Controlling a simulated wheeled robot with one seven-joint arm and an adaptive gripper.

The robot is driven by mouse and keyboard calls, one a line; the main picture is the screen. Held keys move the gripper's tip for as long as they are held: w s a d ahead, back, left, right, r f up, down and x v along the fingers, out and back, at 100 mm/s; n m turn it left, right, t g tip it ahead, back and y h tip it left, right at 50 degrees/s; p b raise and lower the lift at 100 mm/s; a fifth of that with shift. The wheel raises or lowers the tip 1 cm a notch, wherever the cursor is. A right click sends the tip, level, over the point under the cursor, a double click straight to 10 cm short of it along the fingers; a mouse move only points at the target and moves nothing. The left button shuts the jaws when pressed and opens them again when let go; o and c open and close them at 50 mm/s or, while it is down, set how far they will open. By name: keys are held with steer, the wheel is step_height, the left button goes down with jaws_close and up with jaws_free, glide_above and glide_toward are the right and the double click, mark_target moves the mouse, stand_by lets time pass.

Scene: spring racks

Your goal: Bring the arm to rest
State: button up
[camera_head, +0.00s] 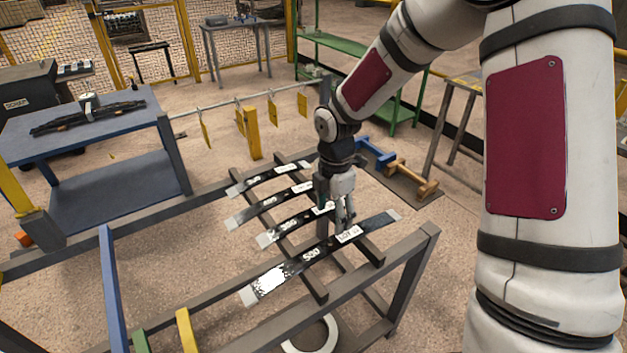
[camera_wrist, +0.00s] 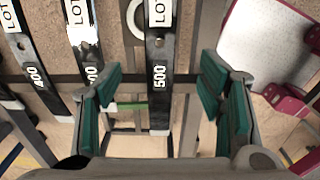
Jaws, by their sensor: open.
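My arm reaches down from the right over the spring rack (camera_head: 395,270) in the head view. My gripper (camera_head: 340,222) is open at the far side of the front leaf spring, marked 500 (camera_head: 300,262). In the wrist view the gripper (camera_wrist: 162,95) has its green-padded fingers spread wide. The dark 500 spring (camera_wrist: 160,65) runs between them in the picture; whether a finger touches it I cannot tell. Nothing is held. Other dark leaf springs lie across the rack behind it, including a spring marked 400 (camera_wrist: 30,60) in the wrist view. The gripper partly covers one of them.
A blue table (camera_head: 75,130) with dark strips on it stands at the left. A rail (camera_head: 230,103) with yellow tags hangs behind the rack. A dark mat (camera_head: 395,180) with blue and wooden stands lies on the right. Open floor lies between the table and the back fence.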

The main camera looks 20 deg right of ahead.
steer(key=s+d+r+m+t+h, duration=0.1)
steer(key=s+r+m, duration=0.7)
steer(key=r, duration=0.3)
steer(key=s+d+r+m+t+h, duration=0.1)
steer(key=s+r+m+t, duration=0.1)
steer(key=s+r+m, duration=0.7)
steer(key=s+a+r+m+y, duration=0.1)
steer(key=s+m, duration=0.1)
steer(key=s, duration=0.2)
steer(key=s+r+m+t+y, duration=0.1)
steer(key=s+r+m, duration=0.1)
steer(key=s, duration=0.2)
steer(key=shift+s+a+r+m, duration=0.15)
steer(key=shift+a+r+m, duration=0.15)
steer(key=shift+a, duration=0.05)
